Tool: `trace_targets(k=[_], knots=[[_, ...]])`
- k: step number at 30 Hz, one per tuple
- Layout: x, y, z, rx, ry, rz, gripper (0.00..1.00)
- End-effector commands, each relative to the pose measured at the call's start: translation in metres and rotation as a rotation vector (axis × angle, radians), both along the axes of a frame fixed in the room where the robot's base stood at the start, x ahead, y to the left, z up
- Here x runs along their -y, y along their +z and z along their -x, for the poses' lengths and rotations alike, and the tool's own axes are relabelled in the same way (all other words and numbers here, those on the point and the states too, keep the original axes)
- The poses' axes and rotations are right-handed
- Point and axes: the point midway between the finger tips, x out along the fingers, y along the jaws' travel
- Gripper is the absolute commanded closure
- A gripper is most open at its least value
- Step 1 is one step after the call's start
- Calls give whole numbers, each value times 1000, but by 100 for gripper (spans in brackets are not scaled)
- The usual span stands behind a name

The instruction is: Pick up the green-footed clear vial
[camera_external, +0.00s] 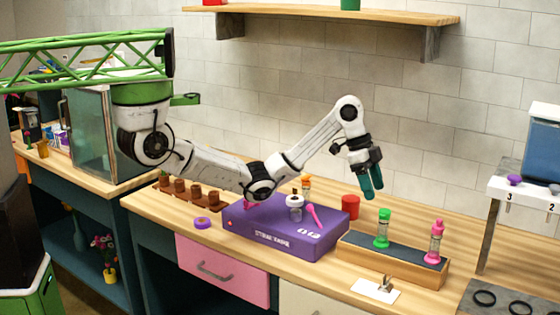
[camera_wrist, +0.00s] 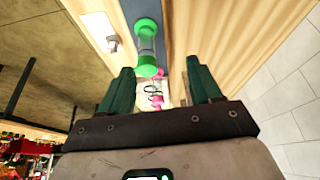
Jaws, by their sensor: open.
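The green-footed clear vial (camera_external: 382,229) stands upright on the dark top of a wooden block (camera_external: 372,258), with green ends and a clear middle. In the wrist view the vial (camera_wrist: 147,46) shows beyond my fingertips, a little left of the middle of the gap. My gripper (camera_external: 372,190) hangs above and slightly left of the vial in the external view, with dark teal fingers pointing down. In the wrist view my gripper (camera_wrist: 160,70) has its fingers spread with nothing held between them. A pink-ended vial (camera_external: 435,243) stands at the right end of the same block.
A purple box (camera_external: 272,238) with small items on it lies left of the block. A red cylinder (camera_external: 350,206) stands behind it. A white card (camera_external: 376,291) with a small metal piece lies in front. A shelf stand (camera_external: 490,230) rises at right.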

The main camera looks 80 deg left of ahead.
Motion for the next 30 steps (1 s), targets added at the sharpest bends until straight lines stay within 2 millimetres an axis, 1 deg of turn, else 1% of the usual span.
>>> trace_targets(k=[1,4,8,15,20,27,30], knots=[[14,-1,2,-3,-36,-1,36],[26,-4,3,-6,-66,-2,36],[30,-16,0,-7,-65,0,36],[38,-46,-9,-9,-63,-1,36],[43,-58,-13,-8,-63,-2,36],[54,-88,-23,-9,-62,-2,36],[56,-96,-25,-7,-62,-2,36]])
